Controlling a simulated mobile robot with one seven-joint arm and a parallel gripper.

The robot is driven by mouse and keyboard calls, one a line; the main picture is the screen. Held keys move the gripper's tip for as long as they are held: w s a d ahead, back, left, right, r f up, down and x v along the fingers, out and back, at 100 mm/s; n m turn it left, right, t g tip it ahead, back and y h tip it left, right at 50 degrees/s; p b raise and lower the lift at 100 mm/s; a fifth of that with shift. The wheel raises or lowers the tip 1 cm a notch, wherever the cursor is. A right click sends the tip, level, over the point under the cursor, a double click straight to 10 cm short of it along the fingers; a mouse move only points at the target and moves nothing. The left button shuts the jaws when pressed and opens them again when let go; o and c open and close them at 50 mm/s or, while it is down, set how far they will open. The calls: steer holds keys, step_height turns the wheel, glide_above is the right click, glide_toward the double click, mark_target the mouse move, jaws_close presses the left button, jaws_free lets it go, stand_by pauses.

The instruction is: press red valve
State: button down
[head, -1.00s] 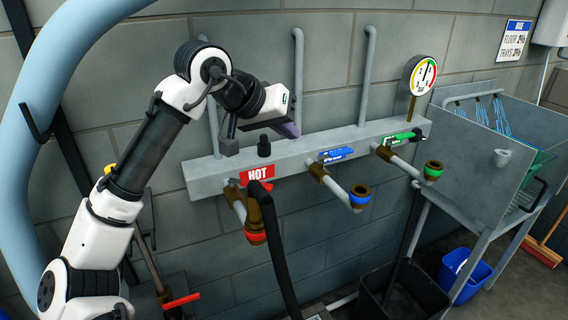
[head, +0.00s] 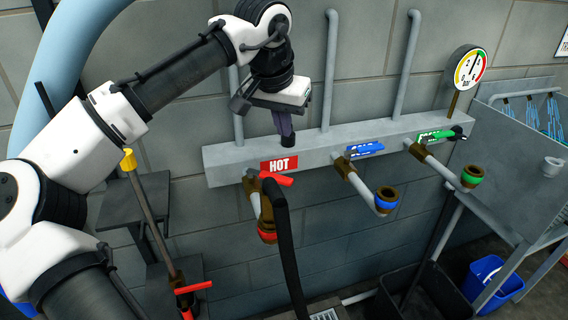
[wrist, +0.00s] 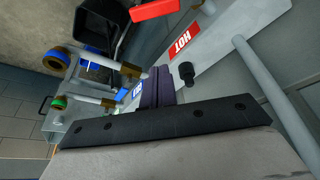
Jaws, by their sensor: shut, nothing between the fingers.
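The red valve handle (head: 277,180) sits below the HOT sign (head: 279,164) on a brown fitting of the grey wall manifold (head: 330,142). In the wrist view, a red handle (wrist: 155,8) shows at the top edge beside the HOT sign (wrist: 182,42). My gripper (head: 285,134) points down at the manifold's top, above and behind the red handle and apart from it. In the wrist view, its dark purple fingers (wrist: 157,84) are together with nothing between them. A black knob (wrist: 186,72) on the manifold stands close beside the fingers.
Blue (head: 364,150) and green (head: 436,136) valves sit farther right on the manifold. Vertical grey pipes and a gauge (head: 470,67) rise behind. Another red handle (head: 193,287) is at lower left. The air in front of the manifold is mostly open.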

steer(key=shift+f, duration=0.15)
step_height(320, 180, down, 9)
steer(key=p, duration=0.3)
steer(key=shift+s, duration=0.3)
steer(key=shift+a+f, duration=0.1)
